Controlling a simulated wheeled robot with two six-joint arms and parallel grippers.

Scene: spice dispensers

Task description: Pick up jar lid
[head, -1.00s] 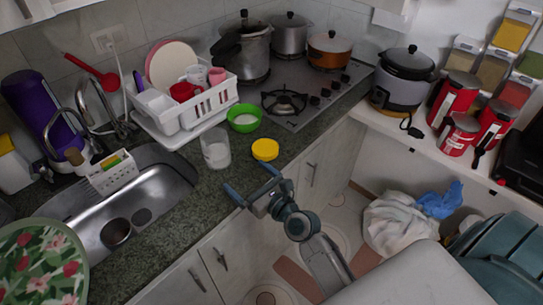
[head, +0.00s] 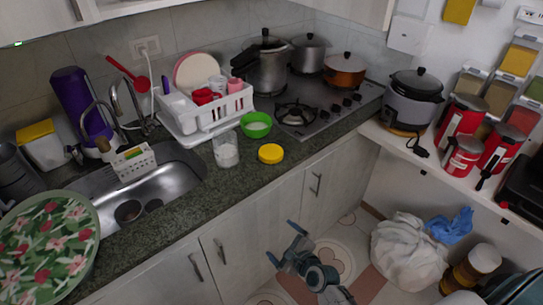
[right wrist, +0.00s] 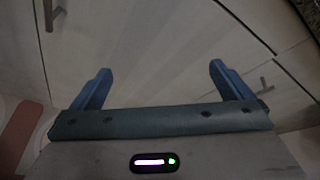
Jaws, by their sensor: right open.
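The yellow jar lid (head: 270,153) lies flat on the dark granite counter near its front edge. The clear jar (head: 226,150) with white contents stands upright to its left, open at the top. My right gripper (head: 282,247) is below counter level in front of the cabinet doors, well below the lid and apart from it. In the right wrist view its two blue fingers (right wrist: 158,88) are spread with nothing between them. The lid does not show in the right wrist view. My left gripper is not in view.
A green bowl (head: 256,125) is just behind the lid, with a white dish rack (head: 215,112) behind it. The stove (head: 325,112) is to the right and the sink (head: 175,180) to the left. Cabinet doors (head: 255,225) drop from the counter edge near my gripper.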

